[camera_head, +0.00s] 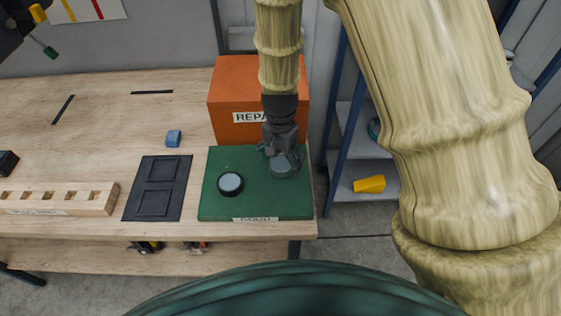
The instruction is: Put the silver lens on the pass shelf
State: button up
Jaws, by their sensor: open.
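A round lens (283,168) with a greyish face sits on the right part of the green platform (215,206), partly hidden by my gripper. A second round lens (230,184) with a dark rim and pale blue-grey face lies on the same platform to the left. I cannot tell for sure which is the silver one. My gripper (281,158) points down, open, at the right-hand lens; I cannot tell whether it touches it. The green platform's front label seems to read "GOOD". No shelf labelled "pass" can be read.
An orange box (235,92) labelled "REPA…" stands behind the platform, close to my arm. A black two-recess tray (158,203), a blue block (174,138) and a slotted wooden rack (60,199) lie left. A blue-framed shelf (344,168) with a yellow item (369,184) stands right.

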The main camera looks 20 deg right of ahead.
aim_at(280, 163)
notch_tip(280, 163, up, 11)
jog(key=b, duration=0.3)
dwell(0.5)
jog(key=shift+r, duration=0.1)
